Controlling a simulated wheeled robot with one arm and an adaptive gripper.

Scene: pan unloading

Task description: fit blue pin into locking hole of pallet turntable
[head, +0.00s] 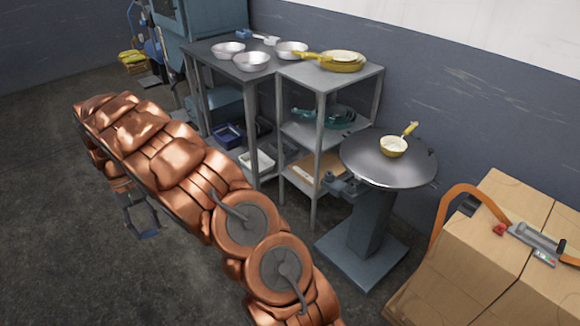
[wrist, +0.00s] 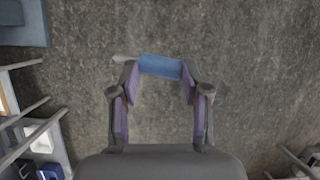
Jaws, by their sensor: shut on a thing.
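My gripper (head: 145,231) hangs below my copper-coloured arm at the left of the head view, over the floor. In the wrist view my gripper (wrist: 160,75) is shut on the blue pin (wrist: 161,66), which lies crosswise between the fingertips with a grey end sticking out to the left. In the head view the pin is small at the fingertips. The pallet turntable (head: 375,177) is a round metal top on a grey pedestal, right of centre, well away from my gripper. A small yellow pan stands on it. I cannot make out the locking hole.
A dark table (head: 205,58) with several metal bowls stands at the back, beside a grey shelf (head: 290,72) with yellow pans on top. Cardboard boxes (head: 490,215) with an orange-handled tool stand at the right. The floor (head: 60,230) around my gripper is clear.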

